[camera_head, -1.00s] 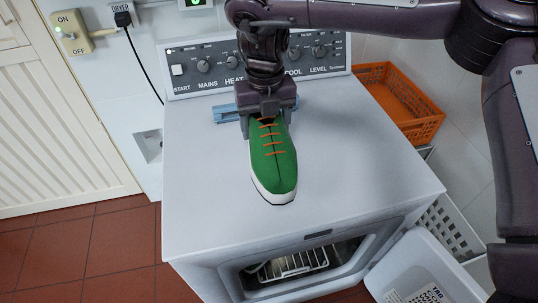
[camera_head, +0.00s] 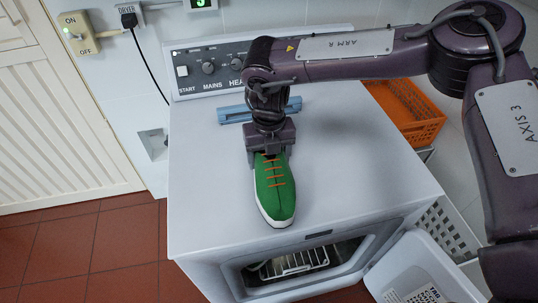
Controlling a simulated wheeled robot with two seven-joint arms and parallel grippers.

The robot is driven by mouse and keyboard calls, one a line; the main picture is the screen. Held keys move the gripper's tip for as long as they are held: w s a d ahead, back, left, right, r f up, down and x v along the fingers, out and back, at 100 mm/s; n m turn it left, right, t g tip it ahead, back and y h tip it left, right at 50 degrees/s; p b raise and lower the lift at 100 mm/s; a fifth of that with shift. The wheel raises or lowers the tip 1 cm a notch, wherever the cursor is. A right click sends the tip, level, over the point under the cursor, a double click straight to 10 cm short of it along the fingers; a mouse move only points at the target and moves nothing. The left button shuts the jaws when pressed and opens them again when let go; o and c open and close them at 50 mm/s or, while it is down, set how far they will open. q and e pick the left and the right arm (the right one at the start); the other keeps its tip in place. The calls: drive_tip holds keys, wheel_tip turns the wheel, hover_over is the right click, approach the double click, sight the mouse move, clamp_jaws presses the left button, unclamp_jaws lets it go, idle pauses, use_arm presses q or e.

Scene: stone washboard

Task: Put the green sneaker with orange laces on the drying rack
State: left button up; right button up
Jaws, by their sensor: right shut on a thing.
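The green sneaker (camera_head: 275,200) with orange laces and a white sole is on or just above the white dryer top, toe toward the front edge. My right gripper (camera_head: 270,160) is shut on the heel end of the sneaker and hides that part. The drying rack (camera_head: 293,263), a white wire rack, shows inside the dryer's open front opening, below the sneaker. Whether the sole touches the dryer top is hard to tell. My left gripper does not show.
A blue bar-like object (camera_head: 235,115) lies at the back of the dryer top (camera_head: 370,180). An orange basket (camera_head: 405,110) stands to the right. The dryer door (camera_head: 425,270) hangs open at the lower right. A white perforated basket (camera_head: 450,225) is beside it.

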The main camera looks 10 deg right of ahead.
drive_tip(key=shift+f, duration=0.15)
drive_tip(key=o, duration=1.2)
